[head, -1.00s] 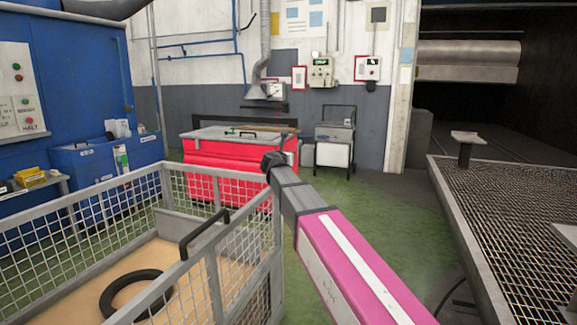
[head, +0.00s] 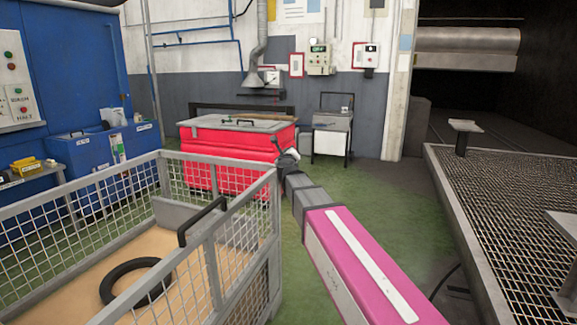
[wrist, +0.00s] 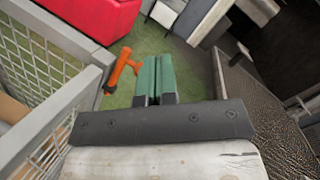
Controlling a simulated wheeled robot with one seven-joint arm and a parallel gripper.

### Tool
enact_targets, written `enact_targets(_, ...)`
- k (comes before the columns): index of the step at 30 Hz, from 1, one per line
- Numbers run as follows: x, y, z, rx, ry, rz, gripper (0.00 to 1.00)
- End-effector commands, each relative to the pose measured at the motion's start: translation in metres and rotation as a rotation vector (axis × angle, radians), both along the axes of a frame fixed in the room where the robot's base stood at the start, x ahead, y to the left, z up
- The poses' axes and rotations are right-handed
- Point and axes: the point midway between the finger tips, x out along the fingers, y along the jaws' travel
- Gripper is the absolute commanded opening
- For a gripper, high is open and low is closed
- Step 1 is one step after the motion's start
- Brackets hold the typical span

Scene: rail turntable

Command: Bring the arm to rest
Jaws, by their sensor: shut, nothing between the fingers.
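My arm reaches out from the lower right in the head view, with a pink and white link and a dark grey end. My gripper (head: 287,155) is small there, in front of the red chest and beyond the corner of the mesh cage, and its fingers are hard to make out. In the wrist view the two green fingers of my gripper (wrist: 155,62) lie side by side, shut with nothing between them. No object is held.
A mesh cage (head: 215,235) holding a black ring (head: 135,284) stands left of my arm. The red chest (head: 230,172) is behind, a grated platform (head: 437,160) at right. An orange tool-like thing (wrist: 120,68) shows left of the fingers. Green floor (head: 385,200) is open between.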

Motion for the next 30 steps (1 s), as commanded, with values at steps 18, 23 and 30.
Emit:
enact_targets(18, -0.178, -0.085, -0.302, -1.569, 0.372, 1.017, 0.0)
enact_targets(23, -0.246, -0.134, -0.356, -1.769, 0.517, 1.336, 0.0)
enact_targets(30, -0.316, -0.186, -0.39, -1.878, 0.672, 1.687, 0.0)
